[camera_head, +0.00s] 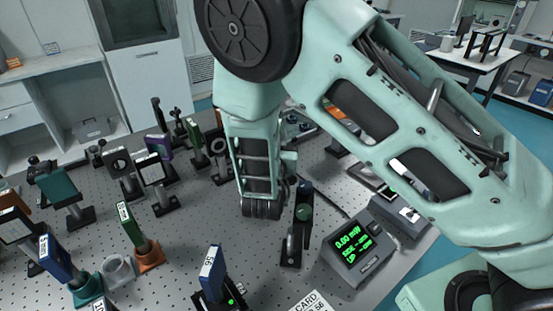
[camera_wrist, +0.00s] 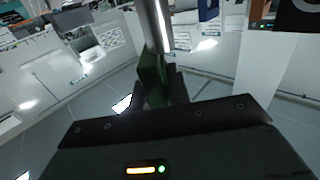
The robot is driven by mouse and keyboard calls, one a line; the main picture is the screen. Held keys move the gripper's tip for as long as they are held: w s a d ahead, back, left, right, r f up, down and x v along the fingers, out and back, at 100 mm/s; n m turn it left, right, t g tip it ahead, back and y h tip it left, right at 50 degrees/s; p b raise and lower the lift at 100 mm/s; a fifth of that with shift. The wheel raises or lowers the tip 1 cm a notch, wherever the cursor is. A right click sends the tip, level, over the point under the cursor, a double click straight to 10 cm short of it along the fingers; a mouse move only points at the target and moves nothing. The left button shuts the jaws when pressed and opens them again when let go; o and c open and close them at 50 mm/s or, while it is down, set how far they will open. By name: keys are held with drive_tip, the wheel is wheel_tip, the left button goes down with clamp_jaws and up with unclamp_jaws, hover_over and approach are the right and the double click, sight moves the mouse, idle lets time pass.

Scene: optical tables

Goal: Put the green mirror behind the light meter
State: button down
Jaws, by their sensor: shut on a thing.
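In the wrist view my gripper (camera_wrist: 158,92) is shut on a dark green block, seemingly the green mirror (camera_wrist: 151,72), with a silver post above it in the picture. In the head view my arm hides the fingers and the held piece. The light meter (camera_head: 361,246) is a grey box with a green lit display reading 0.00 mW, at the lower right of the table. A dark upright post mount with a round green face (camera_head: 304,213) stands just left of it, close to my wrist.
Crowded post-mounted optics fill the table's left, including a teal plate (camera_head: 57,185), a green plate on an orange base (camera_head: 130,223) and a blue plate (camera_head: 212,270). A white card (camera_head: 312,303) lies at the front. Another grey box (camera_head: 401,212) sits behind the meter, near the right edge.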

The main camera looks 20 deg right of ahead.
drive_tip(key=shift+f+p, duration=0.4)
drive_tip(key=shift+f, duration=2.1)
drive_tip(key=shift+f, duration=0.2)
drive_tip(key=c, duration=1.3)
unclamp_jaws()
drive_tip(key=shift+r, duration=0.15)
drive_tip(key=b+v, duration=0.3)
drive_tip(key=v, duration=0.9)
drive_tip(key=shift+b, duration=0.35)
drive_tip(key=shift+r, duration=0.1)
